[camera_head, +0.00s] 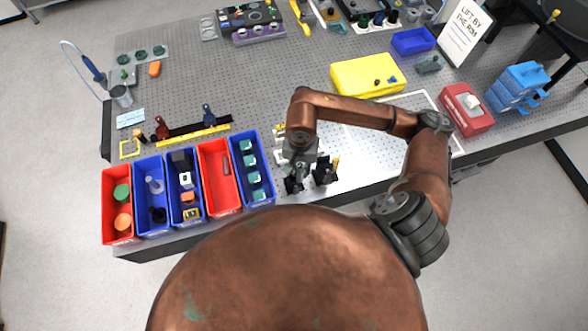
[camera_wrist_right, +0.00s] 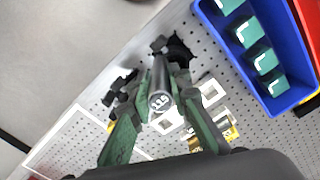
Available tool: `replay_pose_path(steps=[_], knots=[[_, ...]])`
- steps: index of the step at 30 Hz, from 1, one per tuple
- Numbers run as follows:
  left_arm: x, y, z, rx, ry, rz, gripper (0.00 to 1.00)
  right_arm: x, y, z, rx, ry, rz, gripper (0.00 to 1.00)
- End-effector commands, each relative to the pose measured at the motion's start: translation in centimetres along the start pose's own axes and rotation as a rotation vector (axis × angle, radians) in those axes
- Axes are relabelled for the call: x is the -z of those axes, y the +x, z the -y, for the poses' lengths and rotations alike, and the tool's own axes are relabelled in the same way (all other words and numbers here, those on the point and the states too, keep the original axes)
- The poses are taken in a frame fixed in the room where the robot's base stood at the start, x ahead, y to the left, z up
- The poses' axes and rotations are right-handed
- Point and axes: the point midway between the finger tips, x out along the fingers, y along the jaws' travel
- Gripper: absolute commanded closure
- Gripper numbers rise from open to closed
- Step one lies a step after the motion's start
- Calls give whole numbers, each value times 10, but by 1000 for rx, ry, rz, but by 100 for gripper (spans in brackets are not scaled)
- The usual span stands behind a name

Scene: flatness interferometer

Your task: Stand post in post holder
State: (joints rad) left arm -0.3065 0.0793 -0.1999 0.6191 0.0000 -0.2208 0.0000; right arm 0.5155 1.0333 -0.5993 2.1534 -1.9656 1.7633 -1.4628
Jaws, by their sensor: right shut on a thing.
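My right gripper (camera_head: 298,176) reaches down close to the front edge of the bench, right of the bins. In the wrist view its green-sided fingers (camera_wrist_right: 160,78) are shut on a dark grey cylindrical post (camera_wrist_right: 161,88). The post is seen nearly end-on, with pale markings on its near end. Black parts (camera_wrist_right: 179,48) lie just beyond the fingers, probably a holder, but I cannot tell whether the post touches them. Another black part (camera_head: 325,171) stands just right of the gripper. The post is hidden in the head view. My left gripper is not in view.
Red and blue bins, including a blue one (camera_head: 265,190) with green-topped parts, stand left of the gripper. A yellow case (camera_head: 368,76) lies behind my arm. A red box (camera_head: 466,110) and blue rack (camera_head: 518,88) stand right. The perforated bench (camera_head: 265,80) has free room at its middle.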

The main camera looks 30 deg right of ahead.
Motion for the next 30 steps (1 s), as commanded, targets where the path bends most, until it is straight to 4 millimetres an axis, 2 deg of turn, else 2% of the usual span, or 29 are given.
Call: replay_pose_path(steps=[1,6,11,18,30], knots=[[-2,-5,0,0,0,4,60,4,5,7,4,4,3,100],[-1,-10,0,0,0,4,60,15,24,17,3,2,1,100],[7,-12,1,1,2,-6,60,19,34,23,4,1,0,100],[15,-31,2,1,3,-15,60,20,61,24,3,2,1,100],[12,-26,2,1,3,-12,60,21,68,24,4,0,-2,100]])
